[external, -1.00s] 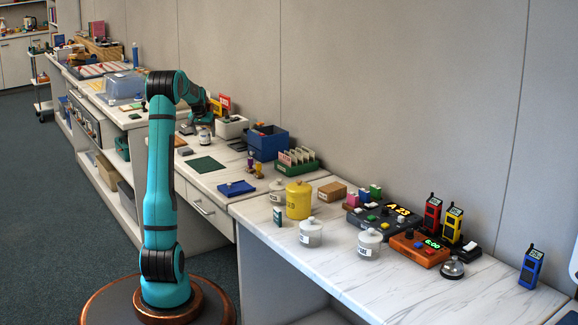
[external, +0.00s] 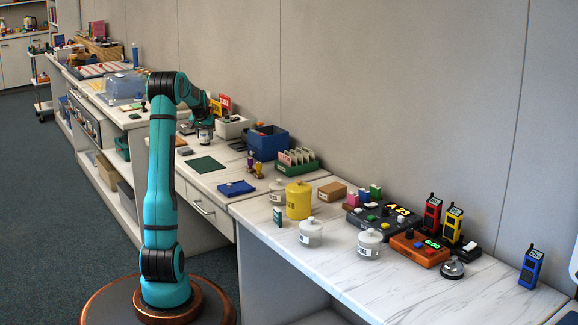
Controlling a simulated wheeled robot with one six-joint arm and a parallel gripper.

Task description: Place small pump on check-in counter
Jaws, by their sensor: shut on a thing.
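My gripper (external: 204,124) is over the middle worktop, pointing down and shut on a small whitish round thing with a dark label (external: 205,137), which looks like the small pump. The fingers are small in the view and partly hide its top. It is at or just above the worktop; I cannot tell if it touches. The near counter (external: 420,293), with a pale marbled top, a bell and a lit display, looks like the check-in counter. It lies to the right of my gripper.
On the near counter stand white lidded jars (external: 310,233), a yellow canister (external: 299,201), an orange clock box (external: 419,248), a bell (external: 452,268) and several handheld radios. Its front right is clear. A blue bin (external: 268,143) and a green card rack (external: 298,162) stand right of my gripper.

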